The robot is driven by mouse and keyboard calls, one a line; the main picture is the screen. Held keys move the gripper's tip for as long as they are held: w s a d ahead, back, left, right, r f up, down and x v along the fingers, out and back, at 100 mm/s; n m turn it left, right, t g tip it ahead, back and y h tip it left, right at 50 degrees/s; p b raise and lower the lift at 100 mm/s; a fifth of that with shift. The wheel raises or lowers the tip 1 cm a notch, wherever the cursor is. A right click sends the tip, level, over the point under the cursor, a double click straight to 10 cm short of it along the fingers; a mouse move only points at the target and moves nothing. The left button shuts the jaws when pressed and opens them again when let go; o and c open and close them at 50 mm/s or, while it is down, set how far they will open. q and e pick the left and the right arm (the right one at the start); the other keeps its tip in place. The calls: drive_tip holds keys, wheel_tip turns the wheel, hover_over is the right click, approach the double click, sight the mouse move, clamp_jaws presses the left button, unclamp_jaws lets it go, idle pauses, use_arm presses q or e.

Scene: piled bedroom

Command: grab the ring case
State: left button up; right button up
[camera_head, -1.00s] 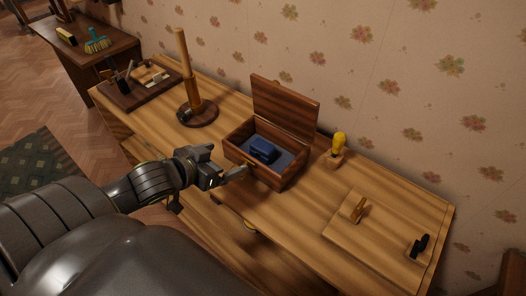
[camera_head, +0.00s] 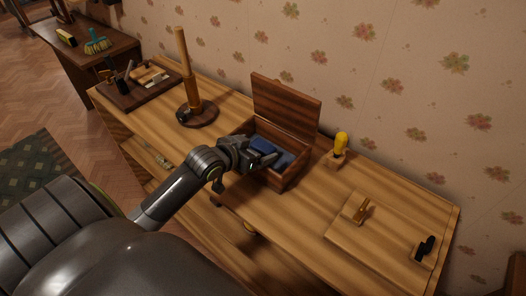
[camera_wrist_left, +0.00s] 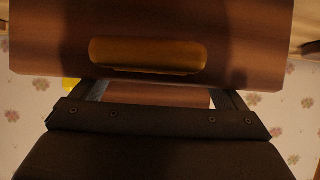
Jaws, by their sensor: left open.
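The ring case (camera_head: 263,145) is a small dark blue box inside an open wooden box (camera_head: 287,177) on the desk, in the head view. The wooden box's lid stands up at the back. My left gripper (camera_head: 265,160) reaches over the front wall of the wooden box, close in front of the ring case. It is open, and I cannot tell whether it touches the case. In the left wrist view the fingers (camera_wrist_left: 165,92) are spread apart, and a wooden panel with a brass plate (camera_wrist_left: 148,55) hides their tips. The ring case is not visible there. My right gripper is not in view.
A round wooden stand with a post (camera_head: 197,113) and a tray of small items (camera_head: 137,92) are to the left. A yellow-topped stamp (camera_head: 341,143) stands right of the box. A board (camera_head: 345,235) with small holders lies at the right.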

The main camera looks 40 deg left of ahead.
use_arm(q)
drive_tip(key=shift+x, duration=0.95)
